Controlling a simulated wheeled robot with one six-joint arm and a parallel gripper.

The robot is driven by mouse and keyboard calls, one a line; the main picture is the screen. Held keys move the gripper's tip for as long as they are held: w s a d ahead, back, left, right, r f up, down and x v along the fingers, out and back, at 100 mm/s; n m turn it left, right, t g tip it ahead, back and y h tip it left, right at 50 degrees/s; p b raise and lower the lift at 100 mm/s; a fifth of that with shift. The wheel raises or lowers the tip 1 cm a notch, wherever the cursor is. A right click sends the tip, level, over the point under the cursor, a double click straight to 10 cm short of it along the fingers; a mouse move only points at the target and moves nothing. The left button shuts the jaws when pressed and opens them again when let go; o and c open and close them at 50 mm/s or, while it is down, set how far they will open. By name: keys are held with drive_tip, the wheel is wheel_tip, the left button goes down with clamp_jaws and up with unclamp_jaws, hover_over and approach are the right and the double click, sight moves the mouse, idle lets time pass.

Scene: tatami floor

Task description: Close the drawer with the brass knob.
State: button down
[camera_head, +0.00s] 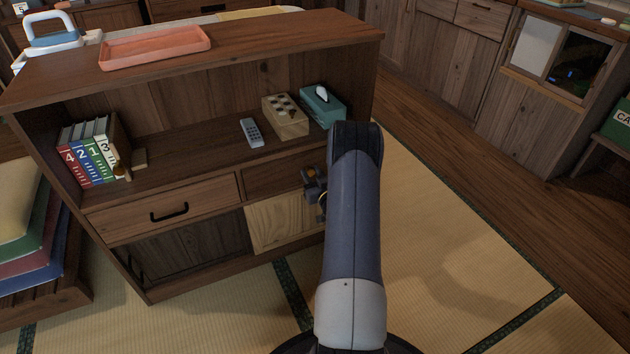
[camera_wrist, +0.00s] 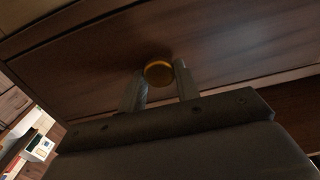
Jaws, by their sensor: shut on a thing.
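The drawer with the brass knob (camera_head: 268,179) is the right one under the open shelf of the wooden cabinet. Its front looks about level with the cabinet front, but my arm hides its right part, so any small gap cannot be told. In the wrist view the drawer front (camera_wrist: 225,50) fills the upper area. The round brass knob (camera_wrist: 158,72) sits between the two fingertips of my gripper (camera_wrist: 161,80), which is shut on it. In the head view my gripper (camera_head: 314,184) is at the drawer front, partly behind my arm.
The left drawer (camera_head: 130,220) has a black handle. The shelf holds numbered books (camera_head: 88,160), a remote (camera_head: 251,132), a wooden box (camera_head: 285,117) and a teal tissue box (camera_head: 322,106). A pink tray (camera_head: 155,48) lies on top. Tatami (camera_head: 440,240) to the right is clear.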

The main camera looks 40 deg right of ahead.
drive_tip(key=shift+w+r, duration=0.1)
drive_tip(key=shift+w, duration=0.1)
drive_tip(key=c, duration=1.1)
unclamp_jaws()
drive_tip(key=p+v, duration=0.2)
drive_tip(key=v, duration=0.8)
drive_tip(key=shift+s, duration=0.35)
drive_tip(key=shift+w+d, duration=0.1)
